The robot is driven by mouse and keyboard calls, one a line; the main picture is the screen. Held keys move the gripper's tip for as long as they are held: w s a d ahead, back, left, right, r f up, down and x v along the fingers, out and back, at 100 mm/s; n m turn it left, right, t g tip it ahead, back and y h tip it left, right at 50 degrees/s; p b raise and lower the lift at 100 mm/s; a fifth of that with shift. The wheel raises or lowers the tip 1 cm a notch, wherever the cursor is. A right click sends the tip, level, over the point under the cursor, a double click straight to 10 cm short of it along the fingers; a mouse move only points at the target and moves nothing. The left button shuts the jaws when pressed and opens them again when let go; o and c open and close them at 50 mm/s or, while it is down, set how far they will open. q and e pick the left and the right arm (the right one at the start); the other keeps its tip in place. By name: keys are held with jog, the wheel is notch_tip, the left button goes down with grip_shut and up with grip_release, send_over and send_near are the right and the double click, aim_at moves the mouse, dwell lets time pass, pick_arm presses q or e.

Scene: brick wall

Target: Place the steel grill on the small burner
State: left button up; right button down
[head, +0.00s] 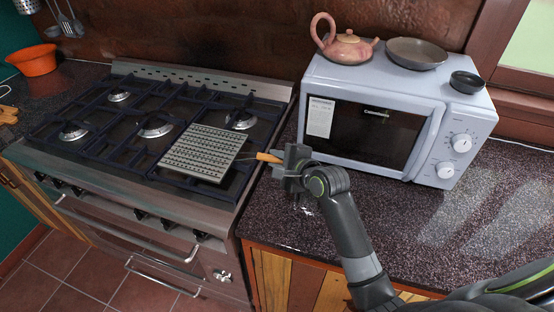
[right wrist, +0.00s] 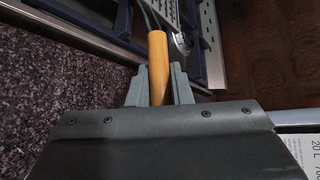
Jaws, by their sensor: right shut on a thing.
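The steel grill (head: 203,152) is a flat perforated metal plate with an orange handle (head: 268,157). In the head view it is over the right front part of the stove, partly covering the grate there; I cannot tell whether it touches the grate. My right gripper (head: 284,162) is shut on the handle, just right of the stove edge. The right wrist view shows the orange handle (right wrist: 157,62) between the two fingers (right wrist: 158,92). Burners show on the stove: one at back right (head: 241,120), one in the middle (head: 156,126), one at front left (head: 73,131) and one at back left (head: 118,95). My left gripper is not in view.
A white microwave (head: 318,78) stands right of the stove, bearing a pink teapot (head: 347,47), a brown plate (head: 417,52) and a small dark bowl (head: 467,82). The dark counter (head: 430,215) before it is clear. An orange bowl (head: 34,61) sits far left.

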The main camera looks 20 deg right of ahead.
jog(key=shift+f, duration=0.45)
dwell(0.3)
jog(key=c, duration=1.2)
grip_release()
jog(key=shift+c, duration=0.2)
jog(key=shift+f, duration=0.15)
jog(key=shift+s, duration=0.1)
jog(key=v, duration=1.7)
jog(key=shift+s, duration=0.2)
